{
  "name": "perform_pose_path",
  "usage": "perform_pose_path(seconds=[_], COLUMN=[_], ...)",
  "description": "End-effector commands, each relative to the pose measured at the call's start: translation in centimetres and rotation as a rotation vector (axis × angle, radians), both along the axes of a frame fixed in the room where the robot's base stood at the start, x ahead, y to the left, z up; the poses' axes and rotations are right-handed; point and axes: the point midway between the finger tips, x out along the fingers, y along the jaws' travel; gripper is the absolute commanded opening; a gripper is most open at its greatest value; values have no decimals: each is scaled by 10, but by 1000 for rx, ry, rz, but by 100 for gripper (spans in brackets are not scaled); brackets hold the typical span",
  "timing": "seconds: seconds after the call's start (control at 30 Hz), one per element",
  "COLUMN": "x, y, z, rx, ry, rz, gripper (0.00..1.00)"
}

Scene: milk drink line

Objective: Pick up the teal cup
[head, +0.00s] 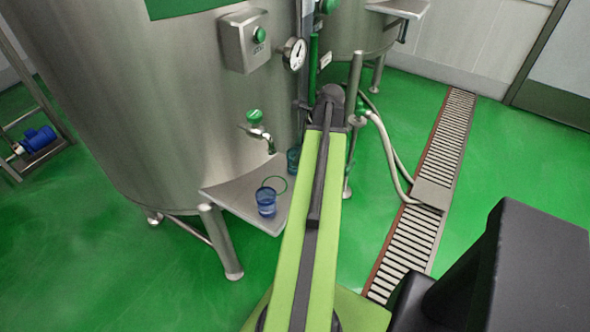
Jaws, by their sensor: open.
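The teal cup (293,159) stands upright on the steel shelf (226,193) that juts from the large tank. It is close against the left side of my green arm, which may hide part of it. A blue cup (266,203) stands nearer the front of the same shelf. A thin green ring (277,178) lies flat on the shelf between the two cups. My arm reaches forward past the teal cup. My gripper cannot be made out beyond the dark far end of the arm.
A tap with a green knob (254,117) juts from the tank (150,100) above the shelf. A control box (243,38) and gauge (295,54) are higher up. Hoses (385,150) and a floor drain (440,150) lie to the right. Open green floor lies front left.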

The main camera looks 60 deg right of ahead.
Motion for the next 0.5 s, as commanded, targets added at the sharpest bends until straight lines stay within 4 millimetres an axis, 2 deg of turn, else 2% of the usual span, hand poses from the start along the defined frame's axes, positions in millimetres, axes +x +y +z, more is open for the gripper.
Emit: perform_pose_path(seconds=[0.03, 0.13, 0.4, 0.5], x=[2, 8, 9, 9], y=[4, 6, 6, 6], z=[-19, -31, -29, -29], rx=[0, -1, 0, 0], ry=[0, 0, 0, 0], rz=[1, 2, 0, 0], gripper=[79, 79, 78, 65])
